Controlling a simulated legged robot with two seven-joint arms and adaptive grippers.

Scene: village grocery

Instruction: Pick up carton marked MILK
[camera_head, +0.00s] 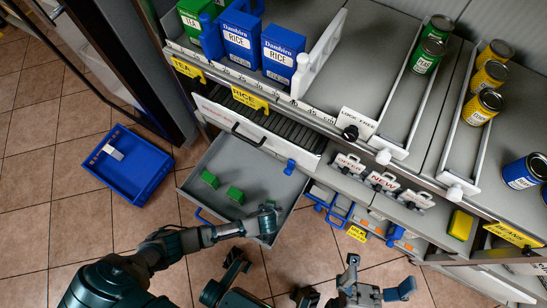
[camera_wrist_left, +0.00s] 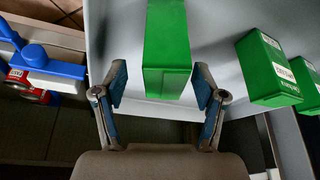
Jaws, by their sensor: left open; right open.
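No carton with a readable MILK mark shows. My left gripper (camera_head: 267,221) reaches into the open grey drawer (camera_head: 225,152), partly hidden in the head view. In the left wrist view, this gripper (camera_wrist_left: 160,86) is open, with its blue-padded fingers on either side of a green carton's (camera_wrist_left: 166,45) near end. Gaps show on both sides. Two more green cartons (camera_wrist_left: 268,68) with small white labels stand to the right. The head view shows two small green cartons (camera_head: 209,179) (camera_head: 235,195) in the drawer. My right gripper (camera_head: 377,283) is open and empty over the floor.
A blue crate (camera_head: 127,165) with a white item stands on the tiled floor at left. Shelves above hold blue RICE boxes (camera_head: 242,38), green PEAS cans (camera_head: 427,55) and yellow cans (camera_head: 483,107). A yellow tag (camera_head: 357,233) hangs below the counter.

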